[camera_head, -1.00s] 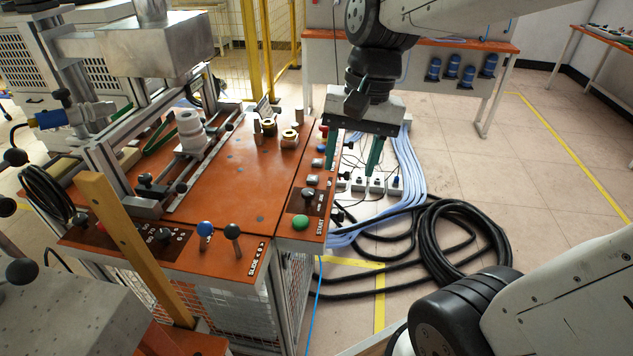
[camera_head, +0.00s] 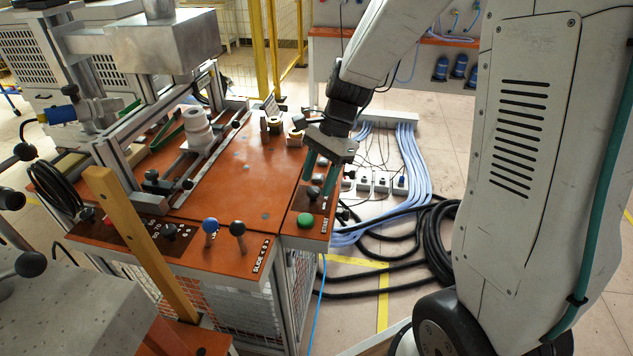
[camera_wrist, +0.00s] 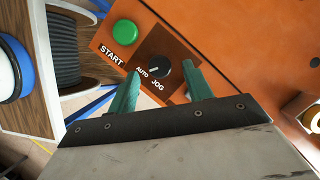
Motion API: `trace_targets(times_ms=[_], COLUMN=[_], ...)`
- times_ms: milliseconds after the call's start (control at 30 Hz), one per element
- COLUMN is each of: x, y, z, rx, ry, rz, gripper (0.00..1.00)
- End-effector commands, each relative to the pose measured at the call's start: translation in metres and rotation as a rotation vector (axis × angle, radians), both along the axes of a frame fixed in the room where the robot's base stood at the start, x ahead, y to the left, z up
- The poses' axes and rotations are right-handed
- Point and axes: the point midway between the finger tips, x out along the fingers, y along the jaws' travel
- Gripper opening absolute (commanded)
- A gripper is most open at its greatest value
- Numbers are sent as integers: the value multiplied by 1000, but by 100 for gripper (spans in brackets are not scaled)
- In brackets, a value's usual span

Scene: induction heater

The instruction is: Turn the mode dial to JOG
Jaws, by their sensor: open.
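The mode dial (camera_wrist: 160,68) is a small black knob on a dark plate with white AUTO and JOG labels. In the wrist view its pale mark seems to face AUTO. In the head view the dial (camera_head: 313,193) sits on the orange console behind the green START button (camera_head: 305,220). My gripper (camera_head: 316,187) is over the console's right side, pointing down, with its green fingers apart. In the wrist view my gripper (camera_wrist: 163,75) has one finger on each side of the dial in the picture. It holds nothing. I cannot tell whether the fingers touch the dial.
The green button (camera_wrist: 125,33) is close to the dial. Brass fittings (camera_head: 295,137) stand at the console's back right. Blue (camera_head: 210,226) and dark (camera_head: 237,229) ball-topped levers rise at the front. A wooden post (camera_head: 135,235) stands front left. Black cables (camera_head: 440,230) lie on the floor.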

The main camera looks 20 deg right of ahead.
Motion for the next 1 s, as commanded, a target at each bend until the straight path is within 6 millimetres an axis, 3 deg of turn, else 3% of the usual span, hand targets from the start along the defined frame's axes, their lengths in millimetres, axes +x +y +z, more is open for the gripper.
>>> trace_targets(times_ms=[133, 433, 467, 600, 1000], x=[-2, -2, -2, -2, -1], y=[5, 6, 6, 6, 6], z=[-12, -15, -15, -15, -14], rx=[1, -1, -1, -1, -1], ry=[1, -1, -1, -1, -1], rz=[0, 1, 1, 1, 52], gripper=[50, 50, 45, 6, 6])
